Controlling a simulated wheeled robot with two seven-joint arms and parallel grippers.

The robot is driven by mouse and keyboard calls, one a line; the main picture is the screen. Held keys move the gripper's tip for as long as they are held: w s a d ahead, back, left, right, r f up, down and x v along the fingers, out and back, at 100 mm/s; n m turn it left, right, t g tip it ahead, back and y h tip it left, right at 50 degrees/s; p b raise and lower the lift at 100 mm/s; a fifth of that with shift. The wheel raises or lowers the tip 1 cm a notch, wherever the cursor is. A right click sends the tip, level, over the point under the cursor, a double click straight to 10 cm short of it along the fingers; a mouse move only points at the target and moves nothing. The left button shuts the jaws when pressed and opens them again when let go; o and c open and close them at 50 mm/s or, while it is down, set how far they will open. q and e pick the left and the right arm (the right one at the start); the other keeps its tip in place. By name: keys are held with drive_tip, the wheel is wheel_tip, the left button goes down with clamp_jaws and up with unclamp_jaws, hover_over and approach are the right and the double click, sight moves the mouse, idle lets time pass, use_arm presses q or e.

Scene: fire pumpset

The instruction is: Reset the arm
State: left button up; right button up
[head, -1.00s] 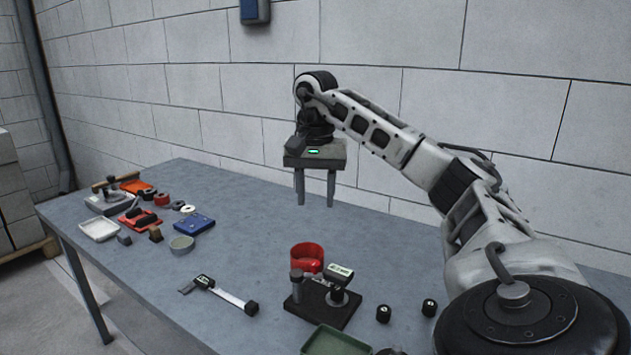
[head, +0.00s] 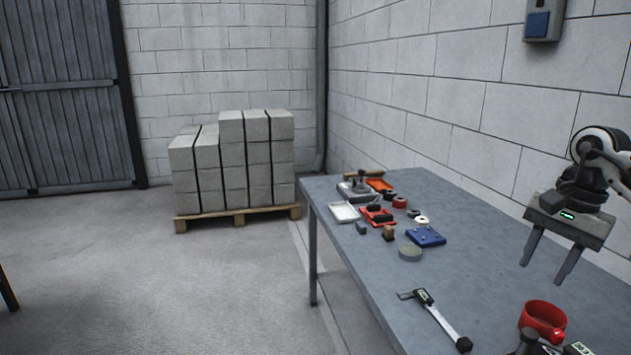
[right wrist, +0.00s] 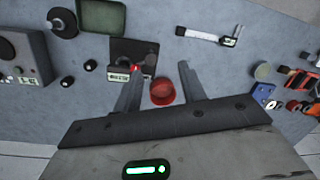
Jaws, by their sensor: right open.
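My right gripper (head: 543,262) hangs above the blue-grey table (head: 385,290) at the right of the head view. Its two fingers point down and stand apart, with nothing between them. In the right wrist view the open fingers (right wrist: 157,80) show over the table, with a red cup (right wrist: 162,92) below them. The red cup also shows in the head view (head: 543,318), lower than the gripper and apart from it. My left gripper is not in either view.
A caliper (head: 436,318) lies near the table's front edge. A blue block (head: 426,236), a white tray (head: 343,212), a round grey-green dish (head: 410,253) and small parts cluster at the far end. A pallet of blocks (head: 235,165) stands beyond.

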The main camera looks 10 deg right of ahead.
drive_tip(key=w+a+f+m+t+y, duration=0.1)
drive_tip(key=a+f+m+t+y, duration=0.3)
drive_tip(key=a+m, duration=0.55)
drive_tip(key=a+f+m+t+y, duration=0.25)
drive_tip(key=a+m+y, duration=0.3)
drive_tip(key=a, duration=0.95)
drive_tip(key=w+a+f+m+t+y, duration=0.1)
drive_tip(key=a+f+m+t+y, duration=0.25)
drive_tip(key=a+m+y, duration=0.6)
drive_tip(key=s+d+f+m+h, duration=0.1)
drive_tip(key=s+f+m+h, duration=0.6)
drive_tip(key=m, duration=0.9)
drive_tip(key=s+f+m+h, duration=0.8)
drive_tip(key=f+m+h, duration=0.2)
drive_tip(key=f+m, duration=0.4)
drive_tip(key=shift+d+f+m, duration=0.3)
drive_tip(key=shift+d+m, duration=0.1)
drive_tip(key=shift+m, duration=0.65)
drive_tip(key=shift+c, duration=0.3)
drive_tip(key=shift+c, duration=0.2)
